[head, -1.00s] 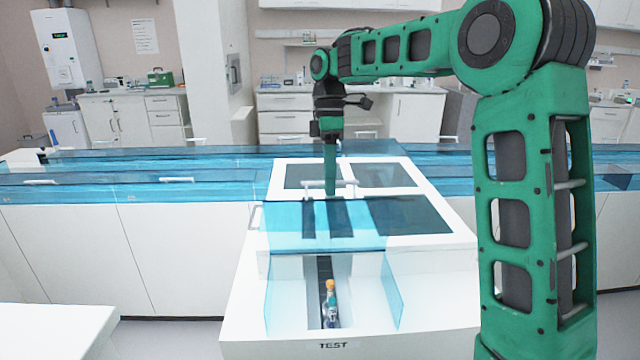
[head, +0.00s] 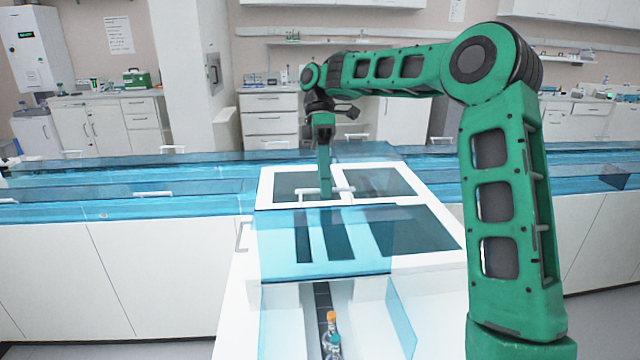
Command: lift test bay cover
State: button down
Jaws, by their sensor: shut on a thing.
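The test bay cover (head: 320,258) is a clear blue panel over the front of the white test bay, with blue side panels hanging down at left and right. A white bar handle (head: 310,191) shows at the far end of the bay. My gripper (head: 325,190) points straight down and is shut on this handle; the fingertips are small in the view. Whether the handle belongs to the cover is hard to tell. Below the cover's near edge, a small tube with an orange cap (head: 331,318) stands upright in a dark slot.
Long benches with blue clear covers (head: 140,195) run left and right behind the bay. A white side handle (head: 243,235) sits at the bay's left edge. White cabinets (head: 270,125) line the back wall. My green arm spans the right side.

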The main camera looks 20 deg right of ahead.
jog(key=shift+w, duration=0.4)
jog(key=c, duration=2.2)
grip_release()
jog(key=o, duration=0.4)
jog(key=shift+w+d+f, duration=0.1)
jog(key=shift+w+f, duration=0.25)
jog(key=shift+w, duration=0.05)
jog(key=shift+c, duration=0.2)
jog(key=shift+s+r, duration=0.15)
jog(key=shift+s, duration=0.15)
jog(key=s+a+r, duration=0.5)
jog(key=a+r, duration=0.5)
jog(key=r, duration=0.1)
jog(key=shift+s, duration=0.4)
